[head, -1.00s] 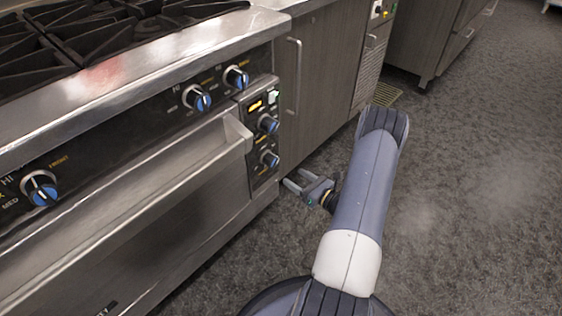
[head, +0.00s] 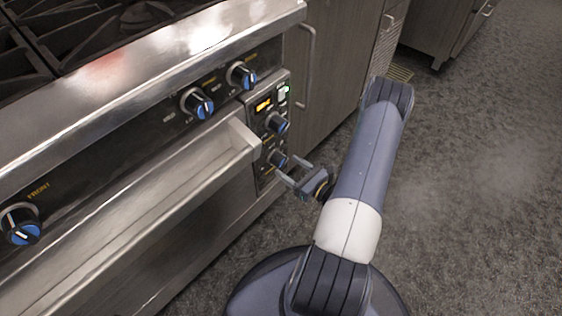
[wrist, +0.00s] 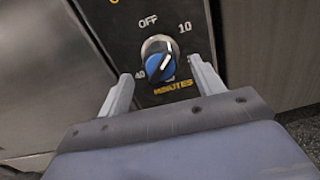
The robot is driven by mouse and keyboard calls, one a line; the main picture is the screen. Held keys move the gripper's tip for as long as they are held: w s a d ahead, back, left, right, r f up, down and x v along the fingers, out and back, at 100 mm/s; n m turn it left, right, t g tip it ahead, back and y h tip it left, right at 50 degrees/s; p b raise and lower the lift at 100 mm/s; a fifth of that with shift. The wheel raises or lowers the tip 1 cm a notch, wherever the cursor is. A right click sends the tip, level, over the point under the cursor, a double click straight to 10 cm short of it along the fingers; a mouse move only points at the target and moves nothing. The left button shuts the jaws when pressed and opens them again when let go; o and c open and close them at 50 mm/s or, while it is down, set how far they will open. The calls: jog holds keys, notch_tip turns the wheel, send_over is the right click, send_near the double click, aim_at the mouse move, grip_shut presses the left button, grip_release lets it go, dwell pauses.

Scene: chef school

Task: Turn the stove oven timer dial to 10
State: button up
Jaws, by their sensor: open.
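The timer dial is a blue-faced knob (wrist: 158,62) on a black panel in the wrist view, with OFF above it, 10 at its upper right, 40 at its lower left and MINUTES below. Its white pointer mark slants toward the upper right; the exact reading is unclear. In the head view it is the lower knob (head: 277,159) on the oven's side panel. My gripper (wrist: 160,72) is open, one finger on each side of the dial in the picture. I cannot tell whether they touch it. In the head view my gripper (head: 290,170) is close to the dial.
Another knob (head: 276,123) sits just above the timer dial, below a lit amber display (head: 263,105). The oven door handle (head: 190,180) juts out left of the panel. A cabinet (head: 335,60) stands to the right. The floor at right is clear.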

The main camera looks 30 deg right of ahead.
aim_at(285, 164)
jog(key=shift+b+x, duration=0.3)
jog(key=shift+x, duration=2)
jog(key=c, duration=1)
jog(key=shift+o, duration=0.2)
jog(key=shift+m, duration=1.2)
jog(key=o, duration=1)
jog(key=shift+c, duration=0.2)
jog(key=shift+s, duration=0.1)
jog(key=p+v, duration=0.1)
jog(key=v, duration=0.9)
jog(key=shift+s+d+p, duration=0.15)
jog(key=shift+s+p, duration=0.15)
jog(key=shift+p, duration=0.1)
